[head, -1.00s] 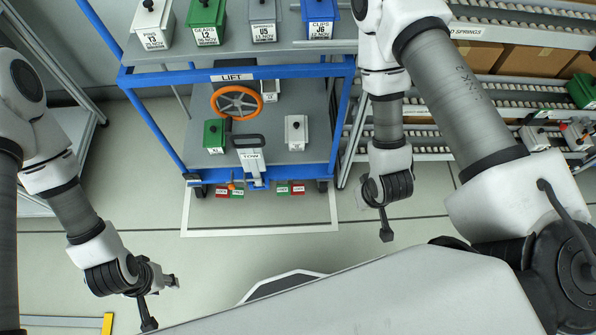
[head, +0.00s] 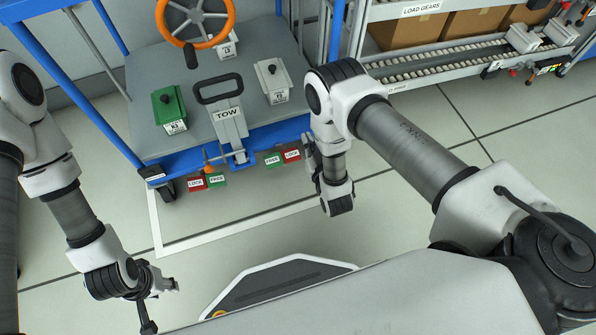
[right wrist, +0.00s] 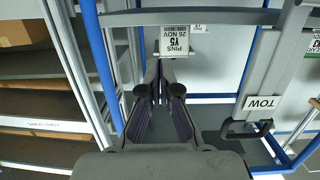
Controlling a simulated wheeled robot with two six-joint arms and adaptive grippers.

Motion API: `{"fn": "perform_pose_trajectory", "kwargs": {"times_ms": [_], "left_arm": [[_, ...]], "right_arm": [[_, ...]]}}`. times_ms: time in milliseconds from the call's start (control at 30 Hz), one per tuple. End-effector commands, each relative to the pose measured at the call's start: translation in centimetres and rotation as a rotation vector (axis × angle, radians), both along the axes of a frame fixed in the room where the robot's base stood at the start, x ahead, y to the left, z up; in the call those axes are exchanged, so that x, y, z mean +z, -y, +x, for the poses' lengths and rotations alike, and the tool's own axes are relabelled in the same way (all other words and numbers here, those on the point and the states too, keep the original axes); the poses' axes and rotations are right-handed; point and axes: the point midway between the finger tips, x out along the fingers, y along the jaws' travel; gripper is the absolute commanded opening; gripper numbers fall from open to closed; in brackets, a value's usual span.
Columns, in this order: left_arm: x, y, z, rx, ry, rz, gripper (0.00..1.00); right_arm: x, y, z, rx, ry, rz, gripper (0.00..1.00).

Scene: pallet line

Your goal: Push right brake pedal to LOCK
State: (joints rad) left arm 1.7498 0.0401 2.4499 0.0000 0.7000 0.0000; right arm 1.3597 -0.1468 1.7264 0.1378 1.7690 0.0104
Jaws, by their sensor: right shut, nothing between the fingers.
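The trolley's right foot plates, a green FREE plate (head: 272,159) and a red LOCK plate (head: 292,155), show in the head view at the trolley's lower right front. I cannot make out the right brake pedal itself; my right arm is close to that corner. My right gripper (head: 311,147) is just right of the LOCK plate, partly hidden by its wrist. In the right wrist view the right gripper's fingers (right wrist: 161,82) are shut and empty. My left gripper (head: 168,285) is at the lower left, away from the trolley; its jaw opening is unclear.
The left brake has an orange-tipped pedal (head: 208,168) by a red LOCK plate (head: 196,183) and a green FREE plate (head: 217,180). A TOW handle (head: 228,113) stands at the middle front. A roller shelf (head: 440,62) is at right. The floor before the trolley is clear.

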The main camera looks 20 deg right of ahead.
Motion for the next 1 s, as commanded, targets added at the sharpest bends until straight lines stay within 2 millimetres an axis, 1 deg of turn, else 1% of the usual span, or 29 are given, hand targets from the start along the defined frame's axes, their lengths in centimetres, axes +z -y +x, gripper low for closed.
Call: {"fn": "perform_pose_trajectory", "kwargs": {"times_ms": [33, 100, 200, 300, 467, 667, 767, 867, 1000], "left_arm": [[-3.7, 0.0, 0.0, 0.000, 0.000, 0.000, 0.40], [-5.4, 0.0, 0.0, 0.000, 0.000, 0.000, 0.40], [-6.7, 0.0, 0.0, 0.000, 0.000, 0.000, 0.40], [-7.0, 0.0, 0.0, 0.000, 0.000, 0.000, 0.40], [-6.7, 0.0, 0.0, 0.000, 0.000, 0.000, 0.40], [-6.9, 0.0, 0.0, 0.000, 0.000, 0.000, 0.40], [-7.4, 0.0, 0.0, 0.000, 0.000, 0.000, 0.40], [-8.4, 0.0, 0.0, 0.000, 0.000, 0.000, 0.40], [-10.1, 0.0, 0.0, 0.000, 0.000, 0.000, 0.40]], "right_arm": [[-4.6, -0.4, -0.8, 0.007, -0.015, 0.003, 0.00], [-7.4, -0.9, -1.9, 0.015, -0.038, 0.005, 0.00], [-9.9, -1.2, -3.1, 0.020, -0.063, 0.007, 0.00], [-10.7, -1.3, -3.6, 0.021, -0.075, 0.007, 0.00], [-10.5, -1.2, -3.7, 0.021, -0.078, 0.007, 0.00], [-10.6, -1.2, -3.6, 0.020, -0.078, 0.007, 0.00], [-10.9, -1.2, -2.8, 0.020, -0.075, 0.007, 0.00], [-11.4, -1.3, -1.3, 0.020, -0.074, 0.007, 0.00], [-12.3, -1.4, 1.6, 0.020, -0.073, 0.007, 0.00]]}}
